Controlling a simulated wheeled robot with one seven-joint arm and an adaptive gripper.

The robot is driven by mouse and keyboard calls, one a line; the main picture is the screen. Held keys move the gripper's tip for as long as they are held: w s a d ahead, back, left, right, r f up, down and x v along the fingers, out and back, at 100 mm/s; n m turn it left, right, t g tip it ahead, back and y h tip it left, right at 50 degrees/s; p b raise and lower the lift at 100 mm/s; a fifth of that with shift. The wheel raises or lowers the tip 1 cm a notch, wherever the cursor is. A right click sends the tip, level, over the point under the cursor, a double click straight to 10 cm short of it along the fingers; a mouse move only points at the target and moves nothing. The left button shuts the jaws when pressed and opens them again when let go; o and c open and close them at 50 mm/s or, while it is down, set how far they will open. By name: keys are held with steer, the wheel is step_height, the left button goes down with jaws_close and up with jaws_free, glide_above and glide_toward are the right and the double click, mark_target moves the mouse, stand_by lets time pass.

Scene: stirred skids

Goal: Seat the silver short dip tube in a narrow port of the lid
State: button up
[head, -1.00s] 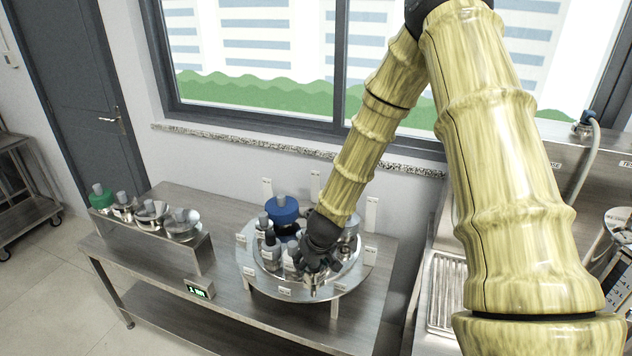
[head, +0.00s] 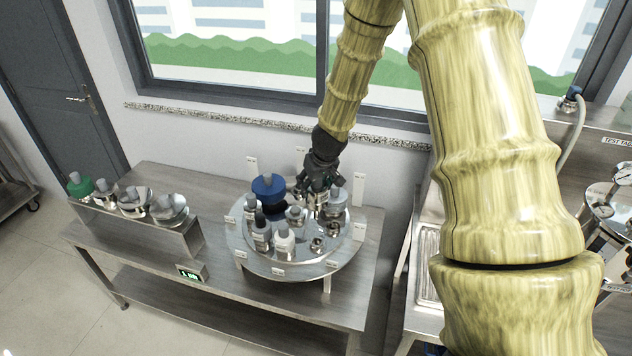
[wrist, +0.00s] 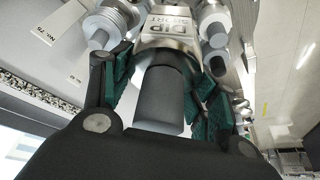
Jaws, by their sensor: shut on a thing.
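My gripper (head: 318,190) is at the back right of the round silver lid (head: 290,262). In the wrist view, my gripper (wrist: 163,78) is shut around the dark grey grip (wrist: 158,98) of a silver fitting. Its metal collar, the silver short dip tube (wrist: 172,30), carries the letters "DIP" and a partly legible second word. The tube's lower end is hidden, so I cannot tell whether it is in a port. Open ports (head: 318,243) show on the lid's front right.
A blue-capped fitting (head: 268,187), dark- and white-topped fittings (head: 284,240) and a grey-topped one (head: 335,203) crowd the lid. Small upright tags ring it. A raised rack (head: 150,228) with several fittings stands at the left.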

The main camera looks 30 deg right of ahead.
steer(key=shift+f, duration=0.15)
steer(key=shift+s+f+b, duration=0.15)
steer(key=shift+f+b, duration=5.55)
steer(key=shift+f, duration=2.5)
steer(key=shift+f+b, duration=1)
steer(key=shift+f, duration=0.3)
steer(key=o, duration=1.2)
